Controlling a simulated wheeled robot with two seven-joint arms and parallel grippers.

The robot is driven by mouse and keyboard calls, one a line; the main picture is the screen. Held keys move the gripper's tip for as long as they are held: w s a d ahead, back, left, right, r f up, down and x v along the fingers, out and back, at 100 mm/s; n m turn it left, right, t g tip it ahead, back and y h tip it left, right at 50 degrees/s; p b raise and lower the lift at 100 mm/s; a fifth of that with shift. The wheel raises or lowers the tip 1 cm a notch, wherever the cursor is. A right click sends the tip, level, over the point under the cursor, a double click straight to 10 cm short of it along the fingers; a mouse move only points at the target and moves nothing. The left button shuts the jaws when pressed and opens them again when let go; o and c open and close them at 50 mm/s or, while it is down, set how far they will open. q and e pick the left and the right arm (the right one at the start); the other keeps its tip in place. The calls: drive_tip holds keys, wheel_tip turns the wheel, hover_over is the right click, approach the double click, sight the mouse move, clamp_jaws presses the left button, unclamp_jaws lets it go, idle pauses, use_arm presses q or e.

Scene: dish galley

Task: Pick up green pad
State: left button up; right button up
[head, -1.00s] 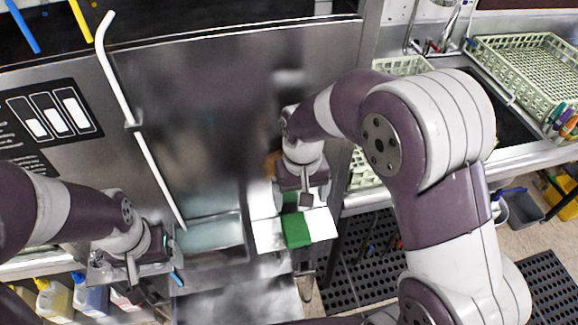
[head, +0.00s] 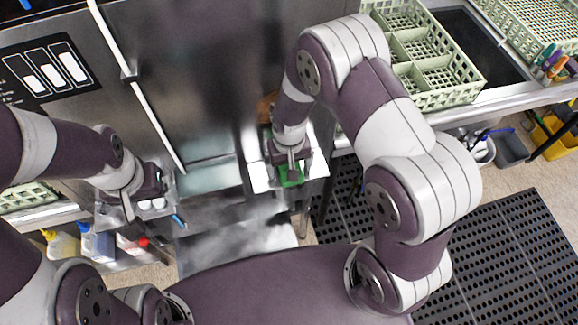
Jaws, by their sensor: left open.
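The green pad (head: 291,179) lies between white surfaces on a small ledge at the front of the steel machine, in the middle of the head view. My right gripper (head: 292,172) points down right over it and hides much of it. I cannot tell whether its fingers touch the pad or are open or shut. My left gripper (head: 146,198) is open at the left, well away from the green pad, above a steel ledge.
White pieces (head: 261,180) flank the green pad. A green dish rack (head: 440,82) stands on the counter at the upper right. Bottles (head: 98,243) stand low at the left. Black perforated mats (head: 510,255) cover the floor at the right.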

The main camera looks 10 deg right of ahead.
drive_tip(key=shift+s, duration=0.1)
drive_tip(key=c, duration=1)
drive_tip(key=shift+c, duration=0.2)
drive_tip(key=shift+r, duration=0.1)
